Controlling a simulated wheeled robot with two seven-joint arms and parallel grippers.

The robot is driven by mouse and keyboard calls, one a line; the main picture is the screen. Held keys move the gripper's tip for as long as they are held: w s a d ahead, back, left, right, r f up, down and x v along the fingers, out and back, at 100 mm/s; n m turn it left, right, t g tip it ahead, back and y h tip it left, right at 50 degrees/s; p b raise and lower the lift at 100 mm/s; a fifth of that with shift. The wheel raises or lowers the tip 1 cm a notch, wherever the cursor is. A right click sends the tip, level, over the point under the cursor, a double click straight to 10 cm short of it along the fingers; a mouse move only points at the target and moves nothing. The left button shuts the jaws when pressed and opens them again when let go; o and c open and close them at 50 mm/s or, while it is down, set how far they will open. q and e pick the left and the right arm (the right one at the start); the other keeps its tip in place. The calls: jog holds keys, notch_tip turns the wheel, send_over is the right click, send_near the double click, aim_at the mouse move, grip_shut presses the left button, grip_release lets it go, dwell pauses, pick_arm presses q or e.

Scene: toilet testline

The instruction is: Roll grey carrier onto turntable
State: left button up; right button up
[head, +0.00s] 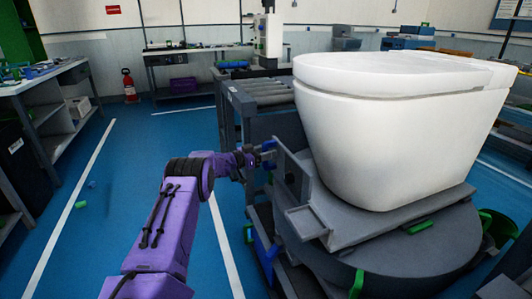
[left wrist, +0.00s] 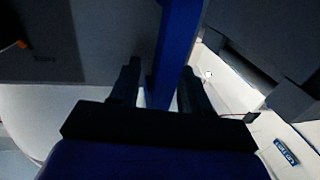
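A white toilet (head: 395,125) stands on the flat grey carrier (head: 375,232), which has an upright grey plate at its left end. The carrier lies over the round grey turntable (head: 410,268), whose rim shows below it. My left gripper (head: 268,154) is at the carrier's left end, beside the upright plate. In the left wrist view, the two dark fingers (left wrist: 160,85) stand apart with a blue bar (left wrist: 178,45) between or just beyond them. A gap shows beside the left finger; contact with the bar cannot be told. My right gripper is not in view.
A roller conveyor (head: 262,92) stands behind the turntable, left of the toilet. A workbench (head: 45,82) is at far left, and another bench (head: 190,55) with a fire extinguisher (head: 130,86) is at the back. Blue floor (head: 120,180) left of my arm is mostly clear.

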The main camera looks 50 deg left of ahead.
pick_arm(q)
jog(key=shift+s+r, duration=0.1)
jog(key=shift+s, duration=0.1)
jog(key=p+v, duration=0.3)
jog(key=v, duration=0.7)
jog(key=shift+s, duration=0.15)
